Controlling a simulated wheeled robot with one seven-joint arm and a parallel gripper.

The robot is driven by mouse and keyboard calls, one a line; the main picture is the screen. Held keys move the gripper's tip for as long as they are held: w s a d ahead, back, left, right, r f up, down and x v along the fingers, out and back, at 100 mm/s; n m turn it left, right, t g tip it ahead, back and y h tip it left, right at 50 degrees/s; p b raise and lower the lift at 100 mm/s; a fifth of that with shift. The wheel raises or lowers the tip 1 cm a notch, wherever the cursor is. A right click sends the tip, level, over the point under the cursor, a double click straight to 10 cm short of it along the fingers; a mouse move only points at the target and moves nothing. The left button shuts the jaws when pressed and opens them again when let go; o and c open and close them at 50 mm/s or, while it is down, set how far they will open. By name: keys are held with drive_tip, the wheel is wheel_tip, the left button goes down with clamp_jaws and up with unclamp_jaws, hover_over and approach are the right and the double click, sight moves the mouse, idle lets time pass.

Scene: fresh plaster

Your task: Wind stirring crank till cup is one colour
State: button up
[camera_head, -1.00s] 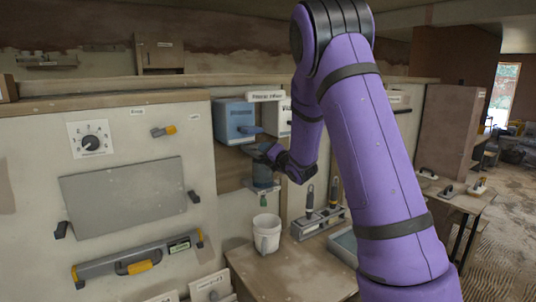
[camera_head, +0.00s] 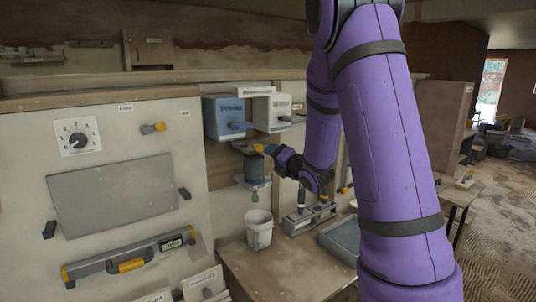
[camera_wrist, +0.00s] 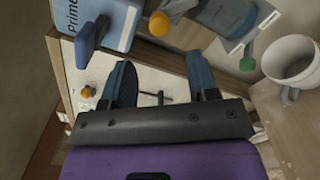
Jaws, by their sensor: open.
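The stirring cup (camera_head: 257,170), dark blue-grey, stands on a small shelf below the dispensers. It shows partly at the top of the wrist view (camera_wrist: 228,16), and whether its content is one colour cannot be told. An orange knob (camera_head: 259,148), apparently the crank's, sits above the cup at my gripper's tip. In the wrist view this orange knob (camera_wrist: 159,24) lies beyond my fingertips, not between them. My gripper (camera_wrist: 160,72) is open with nothing seen held. In the head view my gripper (camera_head: 275,152) is just right of the knob.
A blue Primer box (camera_head: 223,118) and a white box (camera_head: 271,113) with levers hang above the cup. A white bucket (camera_head: 259,231) stands on the bench below. A tool rack (camera_head: 309,217) and a blue-grey tray (camera_head: 340,243) are to the right. The bench front is clear.

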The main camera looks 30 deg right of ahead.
drive_tip(key=shift+s, duration=0.55)
